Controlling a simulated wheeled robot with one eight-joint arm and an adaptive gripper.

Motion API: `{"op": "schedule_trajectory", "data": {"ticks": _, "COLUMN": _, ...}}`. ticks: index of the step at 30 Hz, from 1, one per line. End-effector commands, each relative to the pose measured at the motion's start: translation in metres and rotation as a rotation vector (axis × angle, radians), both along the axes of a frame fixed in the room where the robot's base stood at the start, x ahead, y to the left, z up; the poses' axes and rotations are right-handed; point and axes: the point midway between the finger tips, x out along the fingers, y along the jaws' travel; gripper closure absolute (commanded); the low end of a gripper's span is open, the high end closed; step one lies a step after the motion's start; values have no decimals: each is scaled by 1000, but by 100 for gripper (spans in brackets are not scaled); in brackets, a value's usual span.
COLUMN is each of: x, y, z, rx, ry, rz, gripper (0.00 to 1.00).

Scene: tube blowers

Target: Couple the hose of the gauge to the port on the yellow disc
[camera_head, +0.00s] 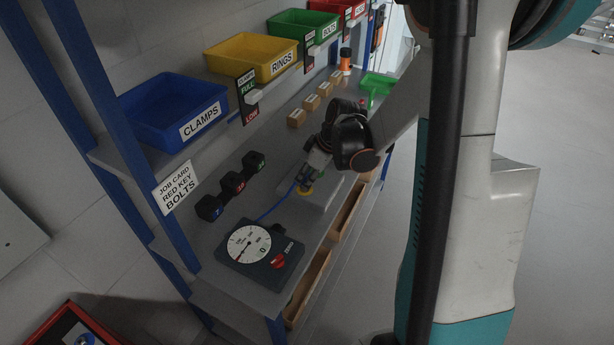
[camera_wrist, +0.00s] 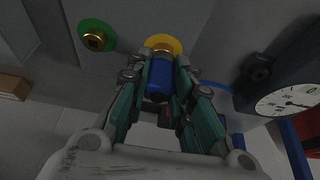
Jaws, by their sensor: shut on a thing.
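The gauge (camera_head: 249,243), a dark box with a white dial, lies on the bench; its dial also shows in the wrist view (camera_wrist: 288,100). Its blue hose (camera_head: 277,204) runs across to my gripper (camera_head: 304,182). In the wrist view my gripper (camera_wrist: 161,72) is shut on the blue hose end (camera_wrist: 160,80).
A green disc with a brass port (camera_wrist: 96,38) is left of the yellow one in the wrist view. Blue (camera_head: 172,110), yellow (camera_head: 250,55) and green (camera_head: 303,27) bins line the shelf above.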

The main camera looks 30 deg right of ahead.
Motion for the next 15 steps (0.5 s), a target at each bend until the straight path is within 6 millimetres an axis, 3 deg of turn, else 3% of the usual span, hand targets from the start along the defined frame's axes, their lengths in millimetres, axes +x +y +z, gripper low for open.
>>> {"op": "schedule_trajectory", "data": {"ticks": 1, "x": 0, "y": 0, "z": -2, "rx": 1, "ry": -1, "rz": 0, "gripper": 100}}
{"op": "schedule_trajectory", "data": {"ticks": 2, "x": 0, "y": 0, "z": -1, "rx": 1, "ry": -1, "rz": 0, "gripper": 72}}
{"op": "schedule_trajectory", "data": {"ticks": 4, "x": 0, "y": 0, "z": 0, "rx": 1, "ry": -1, "rz": 0, "gripper": 56}}
{"op": "schedule_trajectory", "data": {"ticks": 15, "x": 0, "y": 0, "z": 1, "rx": 1, "ry": -1, "rz": 0, "gripper": 55}}
